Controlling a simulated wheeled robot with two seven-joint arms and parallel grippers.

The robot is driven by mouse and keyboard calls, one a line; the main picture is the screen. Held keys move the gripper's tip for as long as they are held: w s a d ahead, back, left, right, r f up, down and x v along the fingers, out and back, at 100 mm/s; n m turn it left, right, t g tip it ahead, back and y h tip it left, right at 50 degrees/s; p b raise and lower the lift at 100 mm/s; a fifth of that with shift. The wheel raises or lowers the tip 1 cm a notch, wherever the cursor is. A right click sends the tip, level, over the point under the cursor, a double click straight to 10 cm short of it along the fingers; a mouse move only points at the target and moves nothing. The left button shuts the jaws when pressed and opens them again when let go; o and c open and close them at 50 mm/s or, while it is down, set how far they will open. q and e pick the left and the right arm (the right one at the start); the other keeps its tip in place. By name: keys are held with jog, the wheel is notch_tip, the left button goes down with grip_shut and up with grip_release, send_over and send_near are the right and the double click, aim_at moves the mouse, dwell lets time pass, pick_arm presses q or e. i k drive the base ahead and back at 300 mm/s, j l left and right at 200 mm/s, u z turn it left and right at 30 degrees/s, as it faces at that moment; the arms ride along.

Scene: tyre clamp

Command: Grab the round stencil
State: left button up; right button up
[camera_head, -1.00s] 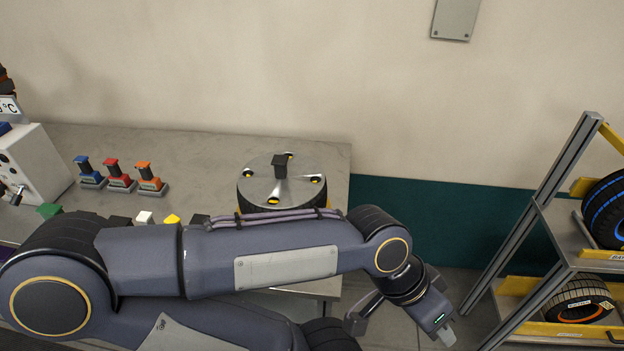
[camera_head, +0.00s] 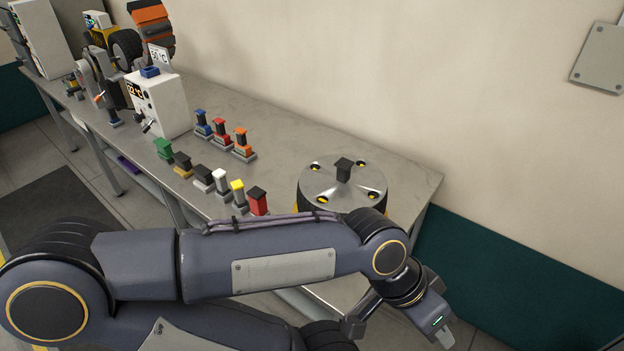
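A round metal disc (camera_head: 325,183), which looks like the round stencil, lies flat on a dark tyre at the right end of the long table. It has a black knob (camera_head: 343,168) at its middle and several holes near its rim. My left arm crosses the bottom of the picture and hides the tyre's lower front. My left gripper (camera_head: 442,333) hangs at the lower right, past the table's front edge and apart from the disc. Its fingers are seen at a poor angle, so their opening is unclear. My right gripper is out of view.
Several coloured stamp-like pieces (camera_head: 221,132) stand in two rows on the grey table (camera_head: 270,115), left of the tyre. A white box with a display (camera_head: 160,105) and other machines stand farther left. The table is clear behind the disc, up to the wall.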

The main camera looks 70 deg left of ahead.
aim_at(346, 185)
jog(key=i+u, duration=0.1)
jog(key=u, duration=0.4)
jog(key=i+u, duration=0.15)
jog(key=u, duration=0.3)
jog(key=i+l+u, duration=0.1)
jog(key=u, duration=0.4)
jog(key=i+l+u, duration=0.1)
jog(key=u, duration=0.4)
jog(key=l+u, duration=0.15)
jog(key=u, duration=0.3)
jog(key=i+l+u, duration=0.15)
jog(key=u, duration=0.3)
jog(key=i+l+u, duration=0.1)
jog(key=l+u, duration=0.2)
jog(key=u, duration=0.15)
jog(key=l+u, duration=0.3)
jog(key=u, duration=0.15)
jog(key=i+l+u, duration=0.1)
jog(key=l+u, duration=0.2)
jog(key=u, duration=0.2)
